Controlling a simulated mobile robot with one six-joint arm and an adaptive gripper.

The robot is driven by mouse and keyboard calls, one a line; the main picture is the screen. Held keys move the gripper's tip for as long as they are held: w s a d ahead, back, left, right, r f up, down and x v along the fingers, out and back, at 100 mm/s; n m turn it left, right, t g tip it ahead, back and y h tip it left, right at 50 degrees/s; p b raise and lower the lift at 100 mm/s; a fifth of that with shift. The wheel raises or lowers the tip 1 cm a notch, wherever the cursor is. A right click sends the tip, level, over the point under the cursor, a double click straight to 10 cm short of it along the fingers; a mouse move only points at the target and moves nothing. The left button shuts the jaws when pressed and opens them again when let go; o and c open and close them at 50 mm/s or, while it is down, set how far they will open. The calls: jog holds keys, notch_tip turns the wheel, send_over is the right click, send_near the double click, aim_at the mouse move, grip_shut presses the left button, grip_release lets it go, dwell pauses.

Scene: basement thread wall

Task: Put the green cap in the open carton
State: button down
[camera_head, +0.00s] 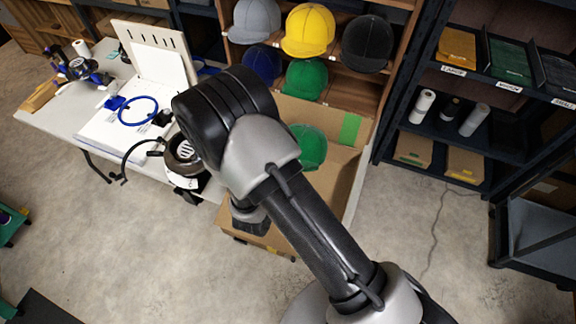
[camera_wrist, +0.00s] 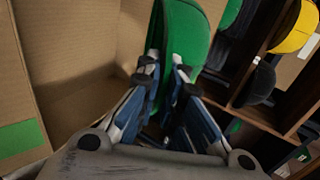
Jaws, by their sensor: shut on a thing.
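A green cap (camera_wrist: 184,38) is pinched between the two fingers of my gripper (camera_wrist: 166,72) in the wrist view, and hangs on edge. The same cap (camera_head: 312,147) shows partly behind my arm in the head view, in front of the cardboard. The open carton (camera_head: 342,165) stands below and around it, its near part hidden by my arm. In the wrist view the carton's brown walls (camera_wrist: 70,40) fill the left, right beside the cap. I cannot tell how far the cap is above or inside the carton. My fingers are hidden in the head view.
A shelf behind holds grey, yellow (camera_head: 308,30), black and blue caps and a second green cap (camera_head: 304,79). A white table (camera_head: 60,118) with tools and a blue ring stands at left. A dark rack (camera_head: 470,90) stands at right. The floor at lower left is mostly free.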

notch_tip(320, 180, down, 10)
jog(key=w+b, duration=0.2)
jog(key=b, duration=0.5)
jog(key=shift+w+d+f+b, duration=0.25)
jog(key=shift+d+b, duration=0.15)
jog(key=shift+d, duration=0.05)
jog(key=c, duration=1.7)
grip_release()
jog(key=v, duration=1.2)
jog(key=shift+s, duration=0.1)
jog(key=shift+f, duration=0.1)
